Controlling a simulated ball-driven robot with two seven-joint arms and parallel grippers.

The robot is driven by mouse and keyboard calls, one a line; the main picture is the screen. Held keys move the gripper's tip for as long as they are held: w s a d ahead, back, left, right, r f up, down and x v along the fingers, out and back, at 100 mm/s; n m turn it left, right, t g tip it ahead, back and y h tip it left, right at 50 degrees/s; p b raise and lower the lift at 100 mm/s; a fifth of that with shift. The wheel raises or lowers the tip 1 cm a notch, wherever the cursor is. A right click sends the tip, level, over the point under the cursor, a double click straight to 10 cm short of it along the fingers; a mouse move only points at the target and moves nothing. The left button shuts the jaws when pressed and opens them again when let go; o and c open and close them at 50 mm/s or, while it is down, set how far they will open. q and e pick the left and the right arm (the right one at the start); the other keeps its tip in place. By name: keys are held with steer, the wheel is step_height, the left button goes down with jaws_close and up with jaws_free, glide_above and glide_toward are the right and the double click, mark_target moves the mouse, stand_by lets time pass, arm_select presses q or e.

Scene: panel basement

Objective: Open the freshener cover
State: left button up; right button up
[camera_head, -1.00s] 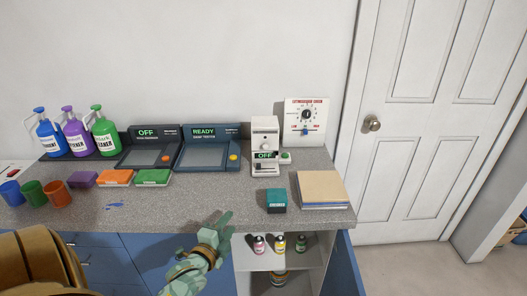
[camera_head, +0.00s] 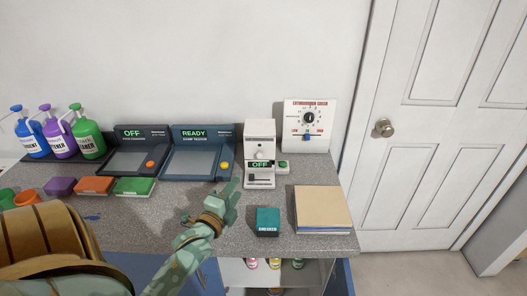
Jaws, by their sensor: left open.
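A white upright device (camera_head: 260,134) with a small dial, a dark OFF display and a green button at its right foot stands at the back of the counter. It looks like the freshener, but I cannot read a name on it. Its white upper front is upright, and I cannot make out a separate cover edge. My left gripper (camera_head: 226,196), pale green with a brown band, is open and empty over the counter, in front and to the left of the device. It looks apart from it. My right gripper is not in view.
A dark blue READY unit (camera_head: 197,165) and a black OFF unit (camera_head: 138,160) stand left of the device. A teal box (camera_head: 268,222) and a tan-topped stack (camera_head: 322,208) lie in front and to the right. A wall dial panel (camera_head: 308,124) is behind.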

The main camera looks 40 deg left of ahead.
arm_select(q)
steer(key=shift+w+a, duration=0.15)
steer(key=shift+w, duration=0.25)
steer(key=b, duration=0.1)
glide_toward(259, 157)
steer(key=b+x, duration=0.2)
steer(key=x, duration=0.5)
steer(key=shift+w+a+f, duration=0.1)
steer(key=shift+w+a, duration=0.05)
steer(key=shift+w, duration=0.25)
steer(key=shift+w+a, duration=0.15)
steer(key=shift+w, duration=0.35)
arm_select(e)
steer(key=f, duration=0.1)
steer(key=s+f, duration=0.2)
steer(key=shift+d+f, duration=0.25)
arm_select(q)
jaws_close()
